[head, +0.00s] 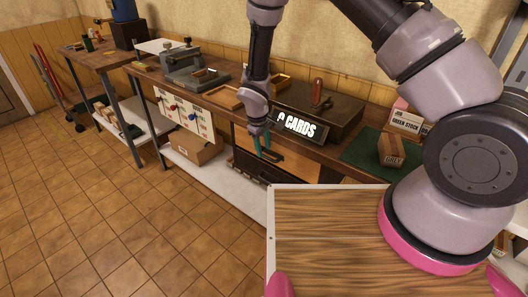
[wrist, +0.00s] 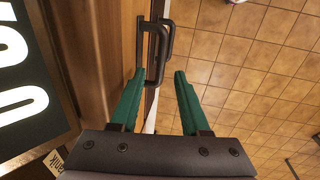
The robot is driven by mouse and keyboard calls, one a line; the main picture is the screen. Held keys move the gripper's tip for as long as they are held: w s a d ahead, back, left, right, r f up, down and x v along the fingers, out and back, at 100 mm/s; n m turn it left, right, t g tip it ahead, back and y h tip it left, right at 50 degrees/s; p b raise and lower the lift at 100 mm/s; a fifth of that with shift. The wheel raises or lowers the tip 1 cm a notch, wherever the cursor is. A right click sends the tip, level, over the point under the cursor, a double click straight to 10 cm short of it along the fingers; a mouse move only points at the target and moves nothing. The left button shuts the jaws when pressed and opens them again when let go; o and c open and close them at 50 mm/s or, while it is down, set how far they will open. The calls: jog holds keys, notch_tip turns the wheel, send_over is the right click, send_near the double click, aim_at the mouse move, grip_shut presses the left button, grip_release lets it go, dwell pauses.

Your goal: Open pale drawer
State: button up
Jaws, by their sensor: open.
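The pale drawer (head: 292,161) is the light wood front under the bench top, beside a dark lower drawer. It looks shut. In the wrist view its front (wrist: 123,40) runs along the left, with a dark bar handle (wrist: 148,50) standing off it. My gripper (head: 263,151) is at the drawer front, its green fingers pointing down toward it. In the wrist view my gripper (wrist: 160,72) is open, and the near end of a dark handle shows between the fingertips. I cannot tell whether the fingers touch it. In the head view my fingers hide the handle.
The dark drawer (head: 252,168) sits below the pale one. A wood-topped board (head: 325,230) fills the near foreground. A cardboard box (head: 195,150) is on the low shelf. The tiled floor (head: 110,210) is clear.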

jog(key=shift+w+d+f, duration=0.1)
jog(key=shift+w+f, duration=0.05)
jog(key=shift+f, duration=1.1)
grip_shut()
dwell(0.5)
